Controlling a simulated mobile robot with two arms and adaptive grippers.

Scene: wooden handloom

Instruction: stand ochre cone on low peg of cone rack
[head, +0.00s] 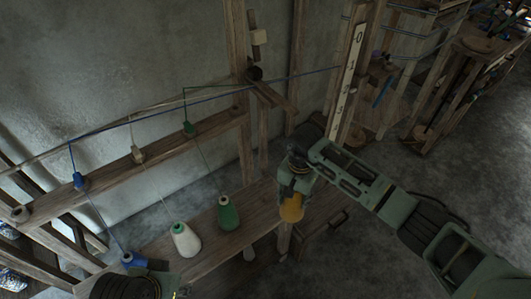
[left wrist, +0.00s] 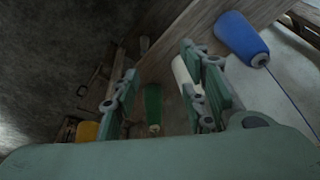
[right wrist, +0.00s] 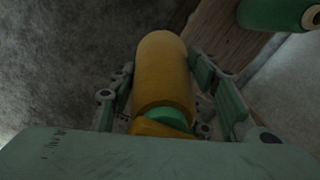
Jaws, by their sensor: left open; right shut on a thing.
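The ochre cone (head: 291,208) hangs in my right gripper (head: 297,184), near the right end of the rack's low board. In the right wrist view the ochre cone (right wrist: 164,75) lies between the fingers of my right gripper (right wrist: 172,100), with a bit of green at its near end. The cone rack's low board (head: 262,207) carries a green cone (head: 228,213), a white cone (head: 185,239) and a blue cone (head: 133,261). Any low peg under the ochre cone is hidden. My left gripper (left wrist: 165,95) is open; the white cone (left wrist: 181,75) shows beyond its fingers.
The rack's upper rail (head: 165,140) holds small blue, beige and green pieces with threads running down to the cones. A post with a numbered white scale (head: 346,80) stands behind my right arm. Open floor (head: 350,255) lies at the lower right.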

